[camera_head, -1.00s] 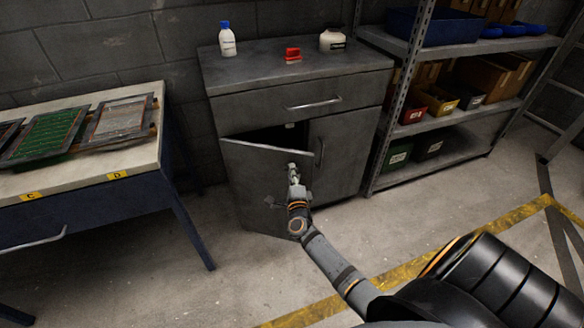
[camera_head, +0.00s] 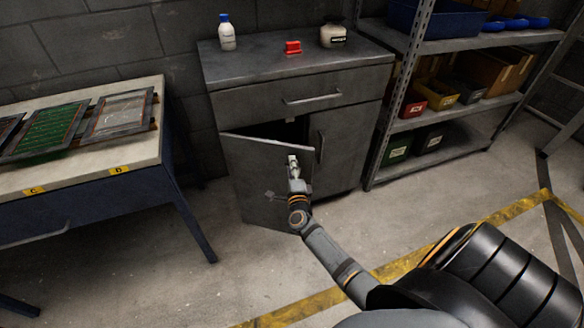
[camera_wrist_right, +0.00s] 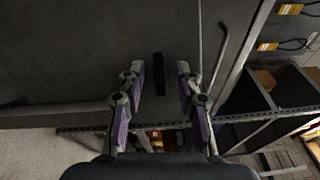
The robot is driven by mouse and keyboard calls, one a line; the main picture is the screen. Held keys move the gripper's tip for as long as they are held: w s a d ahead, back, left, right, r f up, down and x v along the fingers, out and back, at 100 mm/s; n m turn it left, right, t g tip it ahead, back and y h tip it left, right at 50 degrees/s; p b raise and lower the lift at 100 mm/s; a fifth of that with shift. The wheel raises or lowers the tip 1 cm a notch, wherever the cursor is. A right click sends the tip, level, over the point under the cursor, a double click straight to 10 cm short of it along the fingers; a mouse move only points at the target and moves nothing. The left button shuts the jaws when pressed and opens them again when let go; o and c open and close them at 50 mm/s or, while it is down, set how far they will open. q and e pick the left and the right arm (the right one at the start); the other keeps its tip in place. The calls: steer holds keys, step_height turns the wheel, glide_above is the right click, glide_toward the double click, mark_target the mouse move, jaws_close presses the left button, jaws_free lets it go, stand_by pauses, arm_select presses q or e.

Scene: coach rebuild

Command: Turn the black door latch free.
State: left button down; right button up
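The black door latch (camera_wrist_right: 158,75) is a short dark bar on a grey door face in the right wrist view. My right gripper (camera_wrist_right: 160,70) is open, with one finger on each side of the latch and a visible gap to both. I cannot tell how deep the fingertips reach around it. In the head view the left cabinet door (camera_head: 257,178) stands ajar, and my right gripper (camera_head: 293,161) is at its upper right part. The latch is hidden there behind the gripper. My left gripper is not in view.
The grey cabinet (camera_head: 225,75) carries a white bottle (camera_head: 227,38), a red object (camera_head: 292,47) and a pale jar (camera_head: 333,36). A workbench (camera_head: 150,150) with panels stands at left. A metal shelf (camera_head: 440,115) with bins stands at right. The floor before the cabinet is clear.

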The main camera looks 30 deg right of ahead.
steer(key=v, duration=1.2)
steer(key=shift+d, duration=0.1)
